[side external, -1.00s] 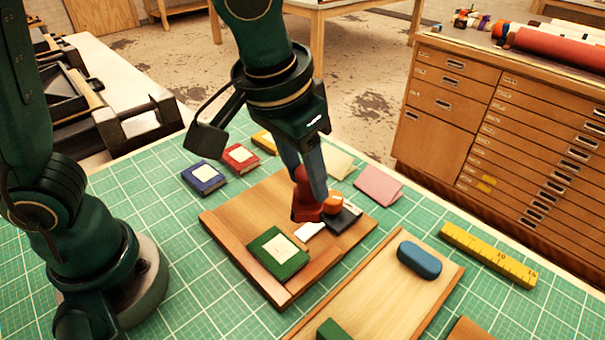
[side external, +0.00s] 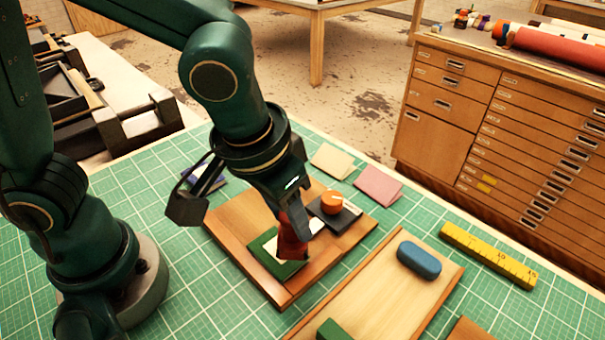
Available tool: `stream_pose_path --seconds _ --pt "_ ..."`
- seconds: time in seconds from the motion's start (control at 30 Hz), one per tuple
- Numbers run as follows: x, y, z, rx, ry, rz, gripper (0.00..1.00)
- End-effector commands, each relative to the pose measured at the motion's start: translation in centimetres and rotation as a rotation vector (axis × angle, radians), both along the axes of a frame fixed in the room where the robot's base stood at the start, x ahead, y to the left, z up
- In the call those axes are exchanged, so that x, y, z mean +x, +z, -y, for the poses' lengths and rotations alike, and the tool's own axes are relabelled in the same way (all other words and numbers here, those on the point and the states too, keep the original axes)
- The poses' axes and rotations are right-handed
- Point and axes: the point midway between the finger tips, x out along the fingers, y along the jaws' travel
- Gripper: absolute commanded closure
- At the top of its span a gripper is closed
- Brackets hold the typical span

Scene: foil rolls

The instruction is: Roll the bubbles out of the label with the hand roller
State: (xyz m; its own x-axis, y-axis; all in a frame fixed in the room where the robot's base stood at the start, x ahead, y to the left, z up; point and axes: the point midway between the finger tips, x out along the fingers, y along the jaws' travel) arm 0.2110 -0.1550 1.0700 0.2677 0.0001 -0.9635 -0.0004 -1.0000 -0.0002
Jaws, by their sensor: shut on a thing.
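My gripper (side external: 290,217) points down over the green book (side external: 262,262) on the wooden board (side external: 250,275). It is shut on a red thing, which I take to be the hand roller (side external: 292,240). The roller's lower end is at the book's cover; I cannot tell whether it touches. Only a small part of the pale label (side external: 271,246) shows beside the roller; the rest is hidden. Any bubbles are too small to see.
An orange round thing (side external: 332,203) sits on a dark pad (side external: 348,218) on the board, near a white piece (side external: 316,225). A blue case (side external: 419,260) lies on a tray (side external: 375,292). A yellow ruler (side external: 488,255) lies at right. The blue book (side external: 205,175) is partly hidden.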

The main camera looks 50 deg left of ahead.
Motion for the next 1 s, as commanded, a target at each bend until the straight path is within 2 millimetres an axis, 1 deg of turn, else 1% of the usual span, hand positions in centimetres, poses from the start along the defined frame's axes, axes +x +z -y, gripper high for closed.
stream_pose_path --seconds 0.17,0.23,0.27,0.3,0.37,0.9,0.97,1.0 --pt "0.0 -1.7 0.0 0.003 0.0 -0.002 1.0" --pt "0.0 -3.1 -0.1 0.006 0.0 -0.005 1.0" --pt "0.0 -3.3 -0.3 0.005 0.002 -0.002 1.0" --pt "0.1 -2.9 -0.7 0.002 0.006 0.001 1.0" --pt "0.1 -3.2 -1.3 0.003 0.006 0.001 1.0" --pt "0.1 -3.1 -5.9 0.004 0.006 0.0 1.0" --pt "0.1 -3.1 -6.2 0.004 0.004 0.001 1.0" --pt "0.1 -3.1 -5.6 0.004 -0.002 0.0 1.0"
